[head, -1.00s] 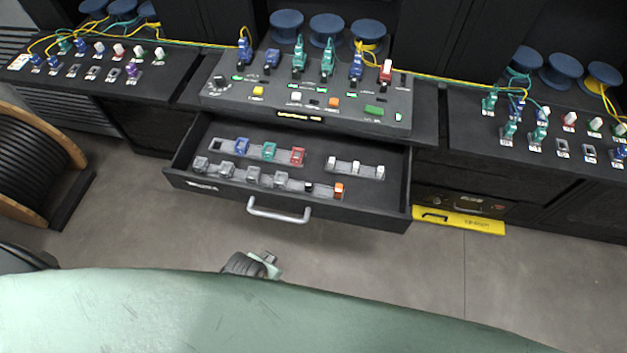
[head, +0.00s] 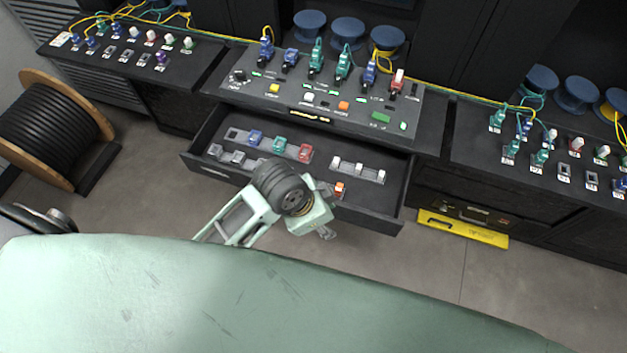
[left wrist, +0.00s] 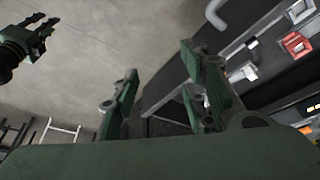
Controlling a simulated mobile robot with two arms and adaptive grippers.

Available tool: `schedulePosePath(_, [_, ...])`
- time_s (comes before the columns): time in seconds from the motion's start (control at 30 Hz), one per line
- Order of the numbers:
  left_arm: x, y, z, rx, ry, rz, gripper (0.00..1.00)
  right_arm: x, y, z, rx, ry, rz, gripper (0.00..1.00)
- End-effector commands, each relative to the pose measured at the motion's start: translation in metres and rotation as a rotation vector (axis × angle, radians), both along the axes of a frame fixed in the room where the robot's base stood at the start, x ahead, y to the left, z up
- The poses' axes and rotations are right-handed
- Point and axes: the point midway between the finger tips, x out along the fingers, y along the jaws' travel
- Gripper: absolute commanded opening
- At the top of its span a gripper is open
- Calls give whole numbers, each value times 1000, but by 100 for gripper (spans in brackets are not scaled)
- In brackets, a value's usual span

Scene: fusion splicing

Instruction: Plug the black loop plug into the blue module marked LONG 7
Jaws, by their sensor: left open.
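My left gripper (head: 326,234) hangs in front of the open drawer (head: 390,205), near its front edge. In the left wrist view its two fingers (left wrist: 160,85) are apart with nothing between them. The black loop plug cannot be made out; my left arm covers part of the drawer's front row beside an orange plug (head: 339,188). Blue modules stand on the sloped console (head: 369,74), on the left bench (head: 91,43) and on the right bench (head: 525,126). No LONG 7 marking is readable. A dark gripper (left wrist: 42,36), apparently my right one, shows in the left wrist view; its opening is unclear.
The drawer holds blue, green, red (head: 305,152), clear and white (head: 358,169) pieces. Its red piece (left wrist: 295,43) also shows in the left wrist view. A yellow case (head: 462,228) lies right of the drawer, a cable reel (head: 50,130) at left. Floor in front is clear.

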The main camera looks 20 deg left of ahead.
Motion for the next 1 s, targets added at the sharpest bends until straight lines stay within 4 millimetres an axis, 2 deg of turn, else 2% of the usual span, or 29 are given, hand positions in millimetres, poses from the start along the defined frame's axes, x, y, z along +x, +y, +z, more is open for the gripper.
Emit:
schedulePosePath(0.17, [30, -16, -11, 50, -4, -230, 41, 0, 1, 0, 1, 0, 0, 29])
schedulePosePath(0.37, [63, -12, -22, 131, 14, -454, 41, 0, 6, 0, 6, 0, -1, 29])
schedulePosePath(0.53, [92, 8, -26, 206, 37, -583, 41, 0, 5, 0, 6, 0, -1, 29])
schedulePosePath(0.73, [128, 43, -23, 291, 70, -681, 41, 0, 5, 0, 5, 0, -1, 29])
schedulePosePath(0.9, [147, 65, -18, 330, 90, -719, 41, 0, 3, 0, 3, 0, 0, 29])
schedulePosePath(1.0, [152, 71, -16, 340, 95, -726, 41, 0, 2, 0, 2, 0, 0, 29])
